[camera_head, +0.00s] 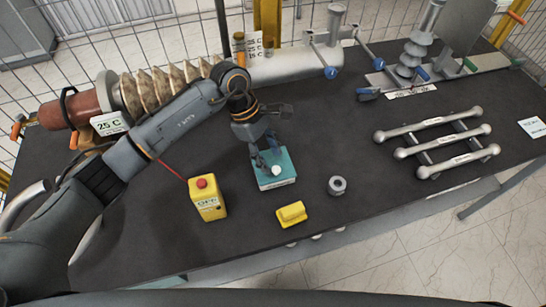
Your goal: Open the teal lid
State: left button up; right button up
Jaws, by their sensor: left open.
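The teal lid (286,178) is on top of a small box on the dark table, near the middle of the view. A round white knob (276,170) shows on its top. My left gripper (268,165) points down over the lid, with its fingertips at or just above the knob. Its jaws are open; I cannot tell whether they touch the knob. The gripper hides the back left part of the lid. My right gripper is not in view.
A yellow box with a red button (208,199) stands left of the lid. A yellow block (291,214) and a grey ring (337,186) lie in front and to the right. A ribbed bushing (155,92) lies behind my left arm. Silver bars (443,148) lie at right.

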aim_at(276, 168)
pick_arm(q)
jog(key=shift+x, duration=1.6)
jog(key=shift+c, duration=0.2)
jog(key=shift+r, duration=0.1)
grip_shut()
